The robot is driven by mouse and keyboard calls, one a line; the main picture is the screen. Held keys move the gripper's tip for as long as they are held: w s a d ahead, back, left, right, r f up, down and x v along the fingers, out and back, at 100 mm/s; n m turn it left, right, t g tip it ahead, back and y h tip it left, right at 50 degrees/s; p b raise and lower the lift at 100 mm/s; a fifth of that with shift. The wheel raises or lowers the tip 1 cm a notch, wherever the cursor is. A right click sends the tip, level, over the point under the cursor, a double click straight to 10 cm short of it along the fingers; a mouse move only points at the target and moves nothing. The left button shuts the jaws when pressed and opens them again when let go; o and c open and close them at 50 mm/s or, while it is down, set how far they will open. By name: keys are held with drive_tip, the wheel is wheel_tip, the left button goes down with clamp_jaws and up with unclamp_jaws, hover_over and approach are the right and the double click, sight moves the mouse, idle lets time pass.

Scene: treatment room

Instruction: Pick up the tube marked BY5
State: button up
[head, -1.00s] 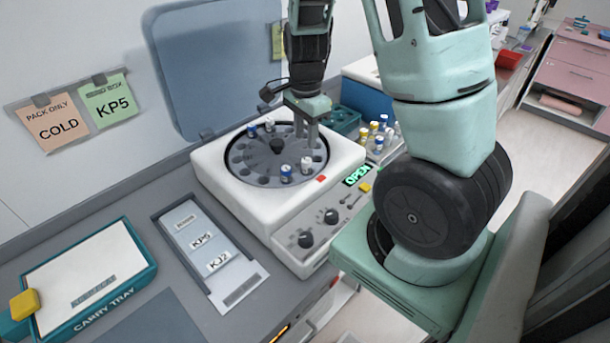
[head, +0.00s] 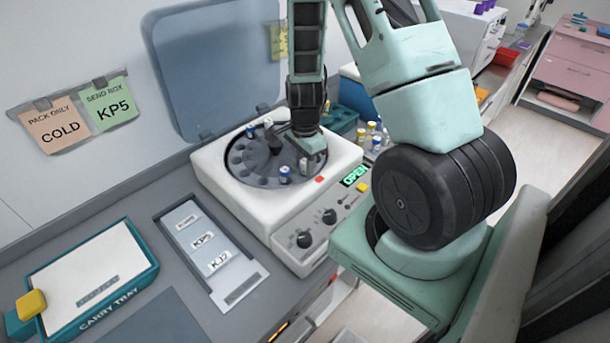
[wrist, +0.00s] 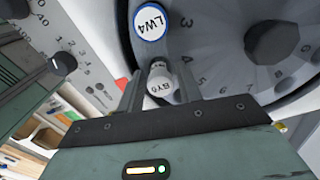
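A white-capped tube (wrist: 160,78) stands in the centrifuge rotor (wrist: 215,60). Its cap reads "BY" and a last character I cannot read surely, a 5 or a 6. My gripper (wrist: 159,86) is lowered over it, one finger on each side, with narrow gaps that look open. In the head view, my gripper (head: 312,158) is at the right side of the rotor and hides this tube. Beside it stands a tube with a blue-rimmed white cap marked LW4 (wrist: 151,22), also visible in the head view (head: 285,172).
The centrifuge (head: 225,190) has its lid (head: 215,70) raised behind. Other tubes (head: 251,131) stand at the rotor's far side. A rack of tubes (head: 374,138) is to the right. A label panel (head: 205,245) and carry tray (head: 95,275) lie left.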

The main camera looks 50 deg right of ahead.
clamp_jaws()
drive_tip(key=shift+r, duration=0.1)
